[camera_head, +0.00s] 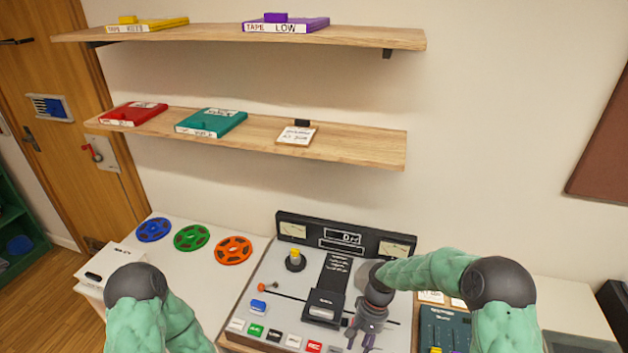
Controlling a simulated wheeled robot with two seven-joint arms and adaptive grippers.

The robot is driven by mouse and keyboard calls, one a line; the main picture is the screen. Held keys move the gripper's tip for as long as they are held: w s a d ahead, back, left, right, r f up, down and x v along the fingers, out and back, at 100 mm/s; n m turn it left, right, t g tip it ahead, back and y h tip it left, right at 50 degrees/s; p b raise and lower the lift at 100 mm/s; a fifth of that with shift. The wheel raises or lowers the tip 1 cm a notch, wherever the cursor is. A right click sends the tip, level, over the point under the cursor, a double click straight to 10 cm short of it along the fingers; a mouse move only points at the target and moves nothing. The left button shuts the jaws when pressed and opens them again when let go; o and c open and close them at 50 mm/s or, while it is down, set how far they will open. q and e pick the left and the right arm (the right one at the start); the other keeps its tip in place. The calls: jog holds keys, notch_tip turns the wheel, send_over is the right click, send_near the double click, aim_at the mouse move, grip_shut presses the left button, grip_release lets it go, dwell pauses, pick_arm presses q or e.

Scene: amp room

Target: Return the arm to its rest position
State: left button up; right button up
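My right arm comes in from the right and bends over the tape console (275,290). My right gripper (362,338) points down over the console's right part, near the row of coloured buttons. Its fingertips are small and dark here, so I cannot tell how far apart they are or whether they touch the console. I see nothing clearly held in it. My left arm shows only as a green link and dark joint at the lower left; its gripper is out of view.
Blue (153,230), green (191,238) and orange (233,250) reels lie on the white counter (195,272). A dark mixer panel (440,328) lies right of the console. A wooden door (60,110) is at left.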

jog(key=s+a+f+t+b, duration=0.1)
jog(key=s+f+b, duration=0.3)
jog(key=s+f, duration=0.4)
jog(key=s+a+f+t+y+b, duration=0.1)
jog(key=s+f+b, duration=0.3)
jog(key=s+f, duration=0.5)
jog(key=shift+s+a+f+t+y, duration=0.25)
jog(key=shift+a+f+t, duration=0.5)
jog(key=shift+f, duration=2.05)
jog(key=shift+d, duration=0.2)
